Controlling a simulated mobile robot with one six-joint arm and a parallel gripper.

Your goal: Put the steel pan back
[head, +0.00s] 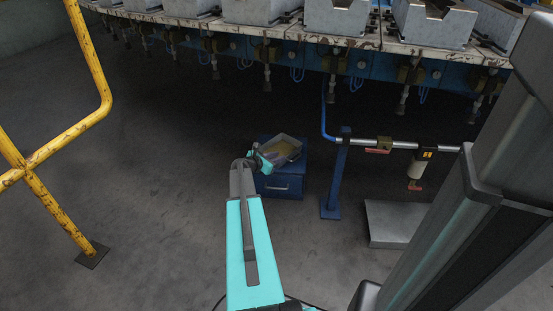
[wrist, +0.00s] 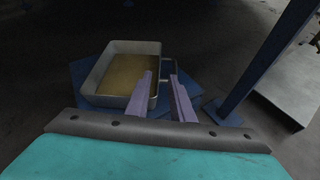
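The steel pan (wrist: 97,72) is a grey rectangular tray with a yellow-brown layer inside. It appears to rest on a blue cabinet (wrist: 190,82), turned at an angle to the cabinet's top. In the head view the pan (head: 291,137) sits on the cabinet (head: 285,186), partly hidden by my wrist. My gripper (wrist: 161,76) shows two separated fingers at the pan's right side. The pan's small handle (wrist: 173,59) lies just beyond the fingertips; I cannot tell whether they touch it. My gripper (head: 264,160) is small and partly hidden in the head view.
A blue post (head: 338,180) with a horizontal pipe stands right of the cabinet. A grey plate (head: 397,224) lies farther right. The rotary machine with its moulds (head: 340,17) spans the back. A yellow rail (head: 75,132) stands at left. Floor left of the cabinet is clear.

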